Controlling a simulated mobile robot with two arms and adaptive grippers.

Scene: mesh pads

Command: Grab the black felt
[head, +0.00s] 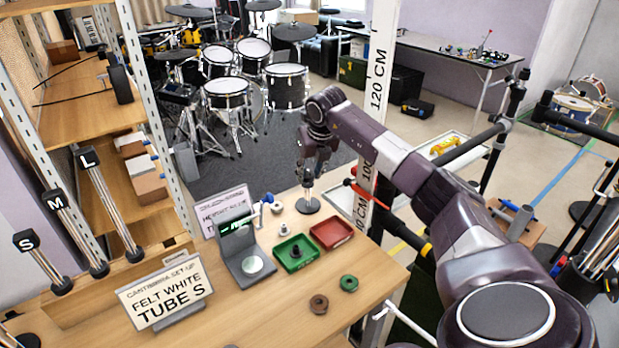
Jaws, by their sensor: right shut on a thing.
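Another small black piece (295,250) sits in the green tray (283,265). A brown ring (318,304) and a green ring (348,283) lie on the table in front. My left gripper is not in view.
A red tray (332,234) is beside the green tray. A grey scale-like device (249,266) and a sign (166,291) stand to the left. A white measuring post (378,80) rises close to my right arm. Shelves stand at left, drums behind.

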